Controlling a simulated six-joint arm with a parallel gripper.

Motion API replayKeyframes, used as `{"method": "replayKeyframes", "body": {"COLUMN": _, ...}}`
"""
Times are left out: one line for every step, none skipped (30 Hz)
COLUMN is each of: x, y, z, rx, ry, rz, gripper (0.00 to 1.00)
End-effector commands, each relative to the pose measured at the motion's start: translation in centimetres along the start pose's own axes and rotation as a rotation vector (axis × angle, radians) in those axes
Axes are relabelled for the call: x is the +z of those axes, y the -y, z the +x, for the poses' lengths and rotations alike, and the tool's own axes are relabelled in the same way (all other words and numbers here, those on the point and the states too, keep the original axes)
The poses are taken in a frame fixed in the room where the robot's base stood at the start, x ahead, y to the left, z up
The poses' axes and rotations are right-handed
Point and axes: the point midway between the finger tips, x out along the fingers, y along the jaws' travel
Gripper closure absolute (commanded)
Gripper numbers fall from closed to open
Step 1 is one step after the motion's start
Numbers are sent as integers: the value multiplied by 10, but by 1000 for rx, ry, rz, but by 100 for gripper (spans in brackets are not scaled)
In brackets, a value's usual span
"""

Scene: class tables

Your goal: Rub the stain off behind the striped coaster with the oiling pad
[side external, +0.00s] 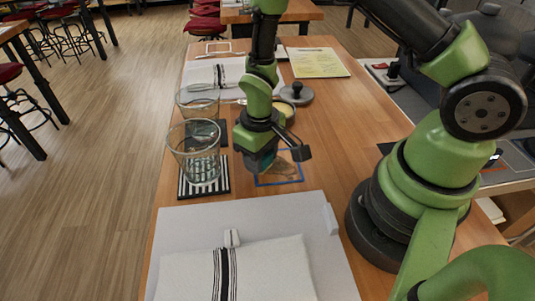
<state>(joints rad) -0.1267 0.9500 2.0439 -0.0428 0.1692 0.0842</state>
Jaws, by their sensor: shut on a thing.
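The striped coaster (218,189) lies near the left edge of the wooden table, with a clear glass (193,155) on it. My gripper (262,158) points down just right of that glass, low over the table. It is shut on a small dark grey-teal thing (257,164), which looks like the oiling pad, though it is partly hidden by the jaws. A brownish stain (286,169) shows inside a blue square outline (279,183) beneath and right of my gripper. I cannot tell whether the pad touches the table.
A second glass (197,101) stands behind the first on a dark coaster. A yellowish dish (288,112) and a grey knobbed lid (296,94) are behind my gripper. A grey mat (185,228) with a striped napkin (265,273) is in front. Bare wood lies to the right.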

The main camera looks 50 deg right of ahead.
Motion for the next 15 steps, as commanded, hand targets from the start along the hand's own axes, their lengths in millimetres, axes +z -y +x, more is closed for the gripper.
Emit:
{"method": "replayKeyframes", "body": {"x": 4, "y": -4, "z": 0, "rx": 0, "ry": 2, "rz": 4, "gripper": 82}}
{"method": "replayKeyframes", "body": {"x": 6, "y": -6, "z": 0, "rx": 0, "ry": 2, "rz": 3, "gripper": 82}}
{"method": "replayKeyframes", "body": {"x": 9, "y": -9, "z": 0, "rx": 0, "ry": 2, "rz": 3, "gripper": 82}}
{"method": "replayKeyframes", "body": {"x": 11, "y": -11, "z": 0, "rx": 0, "ry": 2, "rz": 3, "gripper": 82}}
{"method": "replayKeyframes", "body": {"x": 13, "y": -13, "z": 0, "rx": 0, "ry": 2, "rz": 4, "gripper": 82}}
{"method": "replayKeyframes", "body": {"x": 15, "y": -15, "z": 0, "rx": 0, "ry": 2, "rz": 3, "gripper": 82}}
{"method": "replayKeyframes", "body": {"x": 17, "y": -17, "z": 0, "rx": 0, "ry": 1, "rz": 3, "gripper": 82}}
{"method": "replayKeyframes", "body": {"x": 19, "y": -19, "z": 0, "rx": 0, "ry": 1, "rz": 4, "gripper": 82}}
{"method": "replayKeyframes", "body": {"x": 22, "y": -22, "z": 0, "rx": 0, "ry": 1, "rz": 4, "gripper": 82}}
{"method": "replayKeyframes", "body": {"x": 23, "y": -24, "z": 0, "rx": 0, "ry": 1, "rz": 5, "gripper": 82}}
{"method": "replayKeyframes", "body": {"x": 25, "y": -26, "z": 0, "rx": 0, "ry": 1, "rz": 4, "gripper": 82}}
{"method": "replayKeyframes", "body": {"x": 28, "y": -28, "z": 0, "rx": 0, "ry": 1, "rz": 4, "gripper": 82}}
{"method": "replayKeyframes", "body": {"x": 30, "y": -30, "z": 0, "rx": 0, "ry": 1, "rz": 4, "gripper": 82}}
{"method": "replayKeyframes", "body": {"x": 32, "y": -32, "z": 0, "rx": 0, "ry": 1, "rz": 3, "gripper": 82}}
{"method": "replayKeyframes", "body": {"x": 35, "y": -34, "z": 0, "rx": 0, "ry": 1, "rz": 3, "gripper": 82}}
